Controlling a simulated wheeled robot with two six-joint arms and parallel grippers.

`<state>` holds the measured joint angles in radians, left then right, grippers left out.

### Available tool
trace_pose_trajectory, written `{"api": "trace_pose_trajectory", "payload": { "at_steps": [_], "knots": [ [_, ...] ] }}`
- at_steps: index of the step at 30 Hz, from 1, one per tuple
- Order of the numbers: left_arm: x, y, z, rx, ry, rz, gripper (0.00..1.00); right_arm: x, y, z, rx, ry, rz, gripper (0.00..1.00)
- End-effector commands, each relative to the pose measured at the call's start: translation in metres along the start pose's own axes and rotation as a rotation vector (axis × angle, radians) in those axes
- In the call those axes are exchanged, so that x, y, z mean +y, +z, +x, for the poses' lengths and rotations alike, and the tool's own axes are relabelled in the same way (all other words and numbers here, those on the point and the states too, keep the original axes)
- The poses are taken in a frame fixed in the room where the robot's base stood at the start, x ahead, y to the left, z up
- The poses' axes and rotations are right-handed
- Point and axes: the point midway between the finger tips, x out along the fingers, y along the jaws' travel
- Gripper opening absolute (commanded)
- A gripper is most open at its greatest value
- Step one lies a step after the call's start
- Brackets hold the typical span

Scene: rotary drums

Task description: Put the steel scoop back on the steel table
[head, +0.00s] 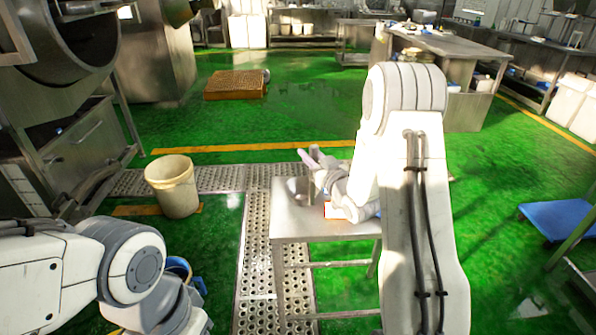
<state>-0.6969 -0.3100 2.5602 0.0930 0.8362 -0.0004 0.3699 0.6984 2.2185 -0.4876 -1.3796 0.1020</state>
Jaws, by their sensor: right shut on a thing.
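The small steel table (290,224) stands in front of me, a little right of the picture's middle. My right arm reaches over its right side and hides much of its top. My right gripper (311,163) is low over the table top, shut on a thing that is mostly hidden. A shiny metal piece at the gripper's left looks like the steel scoop (297,187). I cannot tell whether it touches the table. My left arm is at the lower left, and its gripper is out of view.
A small red-edged object (326,211) shows on the table beside my right arm. A cream bucket (173,188) stands on the floor to the left, near a steel drum machine (70,45). A perforated drain cover (256,240) runs along the table's left. Green floor lies open beyond.

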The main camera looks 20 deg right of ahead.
Motion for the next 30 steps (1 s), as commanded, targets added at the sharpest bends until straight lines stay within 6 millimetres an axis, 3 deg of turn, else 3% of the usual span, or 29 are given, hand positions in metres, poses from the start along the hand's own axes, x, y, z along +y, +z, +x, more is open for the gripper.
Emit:
{"api": "trace_pose_trajectory", "payload": {
  "at_steps": [6,16,29,30],
  "knots": [
    [0.000,0.000,-0.004,0.000,0.000,0.000,0.50,-0.021,0.016,0.020,0.002,-0.003,-0.001,0.00],
    [0.001,-0.001,-0.008,0.000,0.000,0.000,0.50,-0.024,0.054,0.022,-0.001,-0.002,0.000,0.00],
    [0.000,0.000,-0.003,0.000,0.000,0.000,0.50,-0.024,0.062,0.022,0.002,-0.003,-0.001,0.00],
    [0.000,0.000,-0.004,0.000,0.000,0.000,0.50,-0.024,0.061,0.022,0.001,-0.003,-0.001,0.37]
  ]
}}
